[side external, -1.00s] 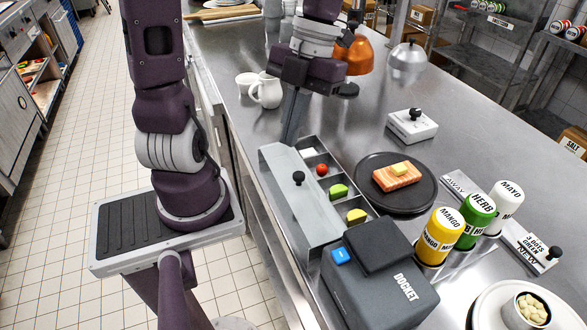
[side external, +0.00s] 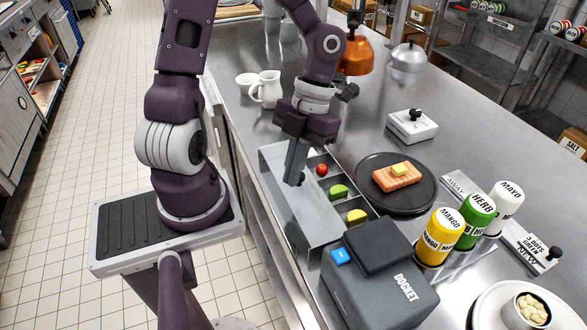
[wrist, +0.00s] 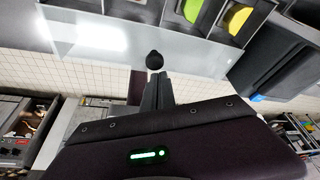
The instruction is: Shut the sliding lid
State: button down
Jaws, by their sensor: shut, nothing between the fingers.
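The sliding lid (side external: 318,212) is a flat grey panel lying to the left of a row of compartments in a long bin (side external: 347,202). A red, a green and a yellow item show uncovered in the compartments. The lid's black knob (wrist: 155,61) stands upright just beyond my fingertips in the wrist view; in the side view my fingers partly cover it. My gripper (side external: 293,180) points down over the lid beside the knob, fingers shut and empty. Whether the fingertips touch the knob cannot be told. My arm hides the bin's far compartment.
A black docket printer (side external: 385,285) stands close at the bin's near end. A dark plate (side external: 405,208) with salmon lies to the right. Several sauce bottles (side external: 440,235) stand further right. White jugs (side external: 267,90) stand behind.

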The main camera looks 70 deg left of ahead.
jog(key=shift+w, duration=0.15)
jog(key=w, duration=0.8)
jog(key=s, duration=0.1)
jog(key=s+d+r, duration=0.1)
jog(key=s, duration=0.1)
jog(key=shift+s+d+r, duration=0.3)
jog(key=shift+d+r, duration=0.05)
jog(key=v, duration=0.9)
notch_tip(320, 180, up, 3)
jog(key=n+t+y, duration=0.3)
jog(key=n+y, duration=0.1)
jog(key=n, duration=1)
send_over(318, 189)
jog(key=s+d, duration=0.1)
jog(key=s, duration=0.2)
jog(key=s+d+r+n+t+h, duration=0.1)
jog(key=s+n+t, duration=0.5)
jog(key=n, duration=1)
jog(key=shift+d+r+n+h, duration=0.3)
jog(key=shift+r+h, duration=0.3)
jog(key=shift+r, duration=0.35)
